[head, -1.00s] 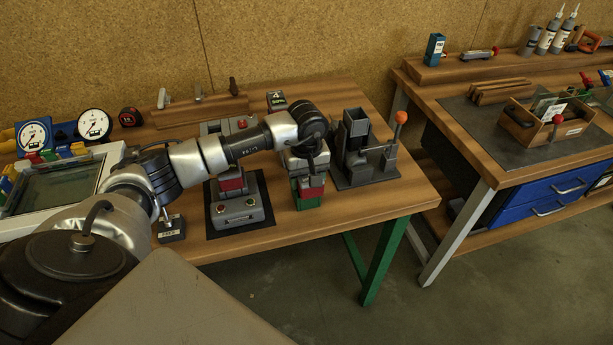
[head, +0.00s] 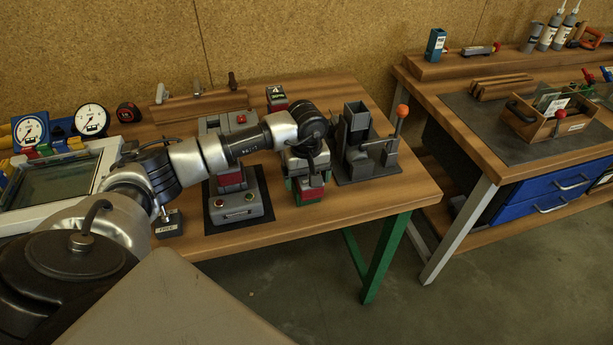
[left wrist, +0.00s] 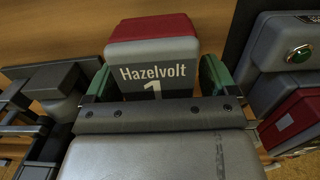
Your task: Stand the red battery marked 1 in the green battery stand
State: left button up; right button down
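The red battery (head: 309,194) is below my left gripper (head: 307,175) on the front part of the bench. In the left wrist view the battery (left wrist: 152,72) shows a red end and a grey face reading "Hazelvolt 1". My right gripper is not in view.
Left of the stand is a grey charger (head: 238,207) with buttons and a red block. Close on the right stands a dark lever device (head: 362,160) with an orange knob. A block marked 4 (head: 277,98) stands behind. The front right bench corner is clear.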

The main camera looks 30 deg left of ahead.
pick_arm(q)
notch_tip(320, 180, up, 11)
jog(key=shift+f+b, duration=0.1)
jog(key=shift+b, duration=1)
